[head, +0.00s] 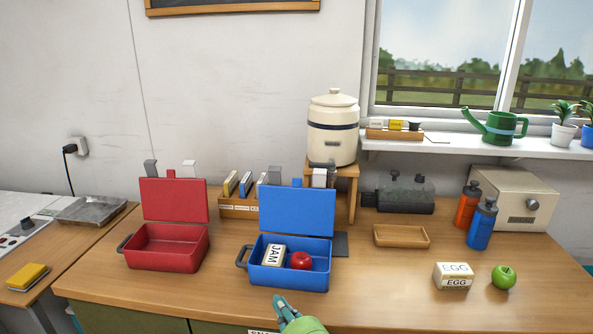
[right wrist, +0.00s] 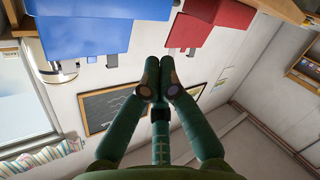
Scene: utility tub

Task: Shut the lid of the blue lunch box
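The blue lunch box (head: 290,277) stands on the wooden counter, its lid (head: 297,210) open and upright at the back. Inside lie a pack labelled JAM (head: 273,254) and a red apple (head: 301,260). A handle is on its left side. My right gripper (head: 281,303) is in front of the box, low at the counter's front edge and apart from it. In the right wrist view its fingertips (right wrist: 158,77) are together with nothing between them; the blue box (right wrist: 85,32) shows at upper left. My left gripper is not in view.
A red lunch box (head: 170,258) with its lid up stands to the left. The counter just right of the blue box is clear.

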